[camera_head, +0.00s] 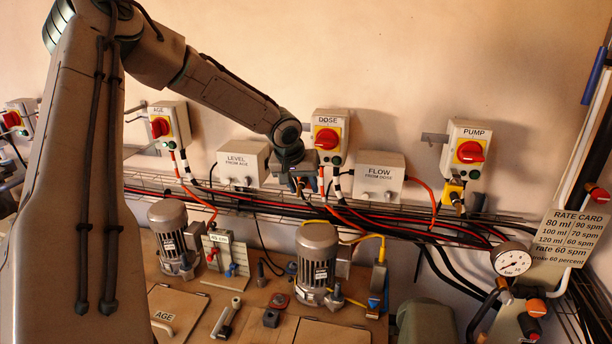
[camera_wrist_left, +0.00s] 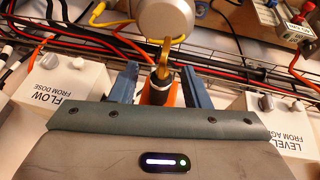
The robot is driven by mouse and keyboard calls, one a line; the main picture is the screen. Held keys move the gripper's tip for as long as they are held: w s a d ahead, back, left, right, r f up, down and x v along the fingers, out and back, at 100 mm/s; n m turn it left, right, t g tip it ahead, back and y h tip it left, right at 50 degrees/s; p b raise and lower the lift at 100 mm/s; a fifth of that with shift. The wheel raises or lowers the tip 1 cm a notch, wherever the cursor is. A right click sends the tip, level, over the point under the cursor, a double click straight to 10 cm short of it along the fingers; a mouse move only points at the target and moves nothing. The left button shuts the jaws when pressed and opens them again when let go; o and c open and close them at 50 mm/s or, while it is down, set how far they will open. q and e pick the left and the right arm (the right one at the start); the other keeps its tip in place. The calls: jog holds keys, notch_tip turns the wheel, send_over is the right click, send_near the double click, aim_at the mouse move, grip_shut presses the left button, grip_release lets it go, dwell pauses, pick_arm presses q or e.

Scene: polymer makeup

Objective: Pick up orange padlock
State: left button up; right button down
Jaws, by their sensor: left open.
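My left gripper (camera_head: 308,185) reaches in from the left in the head view, low in front of the wall, just below the DOSE box (camera_head: 330,138). In the left wrist view my left gripper (camera_wrist_left: 160,72) shows two blue fingers, spread apart. An orange body (camera_wrist_left: 177,94), which looks like the orange padlock, lies between them, partly hidden by the gripper's housing. A dark cylinder and a brass-coloured piece (camera_wrist_left: 165,50) stand in front of it. I cannot tell whether the fingers touch it. My right gripper is not in view.
A wire cable tray with red and black cables (camera_head: 400,217) runs along the wall. The LEVEL box (camera_head: 243,164) and FLOW box (camera_head: 378,178) flank the gripper. A yellow padlock-like piece (camera_head: 452,190) hangs under the PUMP box (camera_head: 467,150). Motors (camera_head: 317,262) stand below.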

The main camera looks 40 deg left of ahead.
pick_arm(q)
jog(key=shift+s, duration=0.15)
jog(key=shift+c, duration=0.9)
grip_shut()
jog(key=shift+r, duration=0.1)
jog(key=shift+s, duration=0.1)
jog(key=shift+s+d+b, duration=0.1)
jog(key=shift+s+b, duration=0.05)
jog(key=shift+b, duration=0.25)
jog(key=shift+s+f, duration=0.2)
jog(key=shift+s, duration=0.15)
jog(key=s+d+b, duration=0.2)
jog(key=s+b, duration=1.2)
jog(key=s, duration=0.2)
jog(key=shift+s+d+r+b, duration=0.2)
jog(key=shift+s+d+b, duration=0.05)
jog(key=shift+b, duration=0.15)
